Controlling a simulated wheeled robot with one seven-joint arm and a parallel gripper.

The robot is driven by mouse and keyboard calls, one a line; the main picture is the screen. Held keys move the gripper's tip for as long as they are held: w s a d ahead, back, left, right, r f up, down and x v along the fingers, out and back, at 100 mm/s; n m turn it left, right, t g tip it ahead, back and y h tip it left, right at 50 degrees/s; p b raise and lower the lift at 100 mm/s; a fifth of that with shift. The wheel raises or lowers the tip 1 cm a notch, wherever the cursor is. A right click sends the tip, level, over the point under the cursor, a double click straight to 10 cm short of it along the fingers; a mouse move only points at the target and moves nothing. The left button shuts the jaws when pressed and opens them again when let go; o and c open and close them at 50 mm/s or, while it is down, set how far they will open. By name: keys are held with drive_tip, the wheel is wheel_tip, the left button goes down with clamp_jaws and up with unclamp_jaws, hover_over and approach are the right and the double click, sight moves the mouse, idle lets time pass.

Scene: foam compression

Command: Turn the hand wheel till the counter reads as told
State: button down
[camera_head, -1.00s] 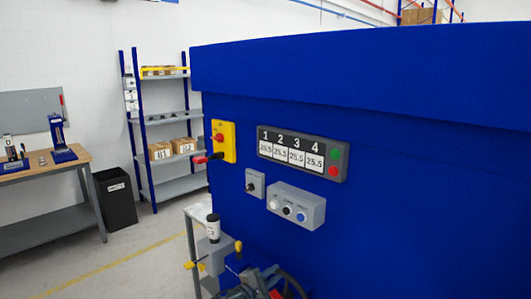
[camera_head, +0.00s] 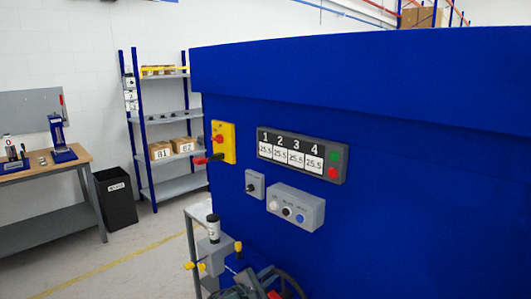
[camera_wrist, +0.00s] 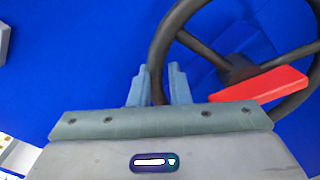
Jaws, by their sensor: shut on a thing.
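The black hand wheel (camera_wrist: 222,58) fills the upper right of the wrist view, with a red bar (camera_wrist: 262,84) across part of it. My gripper (camera_wrist: 159,88) is shut on the wheel's rim at its lower left. In the head view the wheel (camera_head: 292,282) shows only partly at the bottom edge, with my gripper (camera_head: 255,287) beside it. A display panel (camera_head: 297,154) numbered 1 to 4 on the blue machine reads 25.5 in each window. A small black and white counter (camera_head: 213,228) stands left of the wheel; its digits are too small to read.
The blue machine (camera_head: 400,200) fills the right side. A grey button box (camera_head: 295,205), a small switch (camera_head: 254,184) and a yellow switch with red knob (camera_head: 222,141) are on its face. Shelves, a bin (camera_head: 116,198) and a workbench (camera_head: 50,173) stand at left.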

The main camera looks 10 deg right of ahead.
drive_tip(key=shift+w+a+r, duration=0.35)
drive_tip(key=shift+a+r, duration=0.05)
drive_tip(key=shift+r, duration=0.05)
drive_tip(key=shift+w+a+f+n, duration=0.2)
drive_tip(key=shift+w+f+n, duration=0.15)
drive_tip(key=shift+n, duration=0.45)
drive_tip(key=shift+w+a+f+n, duration=0.2)
drive_tip(key=shift+f+n, duration=0.25)
drive_tip(key=shift+n, duration=0.35)
drive_tip(key=shift+c, duration=2.2)
unclamp_jaws()
drive_tip(key=shift+w+a+f, duration=0.1)
drive_tip(key=shift+a+f, duration=0.05)
drive_tip(key=shift+f, duration=0.05)
drive_tip(key=shift+o, duration=0.2)
drive_tip(key=shift+d+f, duration=0.1)
drive_tip(key=shift+d, duration=0.2)
drive_tip(key=v, duration=0.6)
drive_tip(key=shift+p, duration=0.4)
drive_tip(key=shift+s+d, duration=0.1)
drive_tip(key=shift+s, duration=0.15)
